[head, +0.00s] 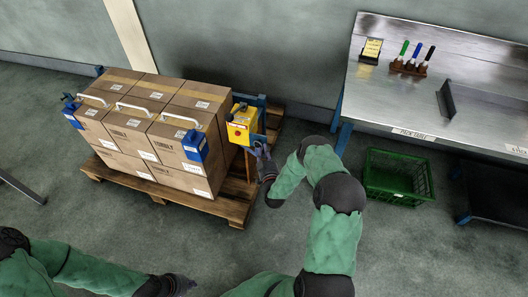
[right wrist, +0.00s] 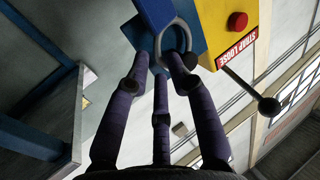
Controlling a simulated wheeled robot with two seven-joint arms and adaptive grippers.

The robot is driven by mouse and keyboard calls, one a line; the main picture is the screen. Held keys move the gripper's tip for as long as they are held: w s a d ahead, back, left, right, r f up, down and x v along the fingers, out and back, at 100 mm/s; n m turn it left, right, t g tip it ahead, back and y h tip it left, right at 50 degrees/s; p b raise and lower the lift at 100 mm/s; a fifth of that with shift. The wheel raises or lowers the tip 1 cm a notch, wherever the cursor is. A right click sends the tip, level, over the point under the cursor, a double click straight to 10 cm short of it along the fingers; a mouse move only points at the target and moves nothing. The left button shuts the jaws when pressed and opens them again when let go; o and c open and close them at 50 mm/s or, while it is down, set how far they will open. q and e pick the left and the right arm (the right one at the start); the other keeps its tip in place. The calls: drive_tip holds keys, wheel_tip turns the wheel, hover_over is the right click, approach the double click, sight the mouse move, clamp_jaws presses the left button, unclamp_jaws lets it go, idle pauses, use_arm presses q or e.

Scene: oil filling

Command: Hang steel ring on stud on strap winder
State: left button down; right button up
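The strap winder (head: 241,126) is a yellow box on a post at the right side of the loaded pallet. In the right wrist view the yellow winder (right wrist: 222,20) has a red button, a "STRAP LOOSE" label and a blue part (right wrist: 152,18) at its left. The steel ring (right wrist: 186,31) is a grey loop in front of the blue part. My right gripper (right wrist: 161,66) has its fingers closed in on the ring's lower side. The stud cannot be made out clearly, nor whether the ring is around it. My left gripper (head: 181,284) is low in the head view, away from the winder, its fingers unclear.
Cartons (head: 130,125) with blue corner pieces and white handles stand on a wooden pallet (head: 222,207). A lever with a black ball (right wrist: 268,107) juts from the winder. A green crate (head: 397,178) stands right of my right arm, by the pack table (head: 405,95).

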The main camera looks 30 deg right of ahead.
drive_tip(key=shift+a+r, duration=0.15)
drive_tip(key=shift+a, duration=0.1)
idle(0.3)
drive_tip(key=v, duration=1.2)
drive_tip(key=shift+f, duration=0.25)
drive_tip(key=shift+d, duration=0.1)
drive_tip(key=s+a+f+g+y+p, duration=0.1)
drive_tip(key=a+f+g+y, duration=0.15)
drive_tip(key=a, duration=0.25)
drive_tip(key=s+a+f+n+g+y+p, duration=0.1)
drive_tip(key=a+g+y, duration=0.2)
drive_tip(key=a, duration=0.2)
drive_tip(key=a+f+g+y+p, duration=0.1)
drive_tip(key=a+f+g+y, duration=0.1)
drive_tip(key=a, duration=0.3)
drive_tip(key=s+a+r+g+y, duration=0.1)
drive_tip(key=s+a+g, duration=0.3)
drive_tip(key=s, duration=0.4)
drive_tip(key=s+a+r+g+y+p, duration=0.1)
drive_tip(key=s+a+g, duration=0.3)
drive_tip(key=s, duration=0.5)
drive_tip(key=shift+s+a+r+g+y, duration=0.35)
drive_tip(key=shift+a+r+y, duration=0.3)
drive_tip(key=shift+a+r, duration=0.35)
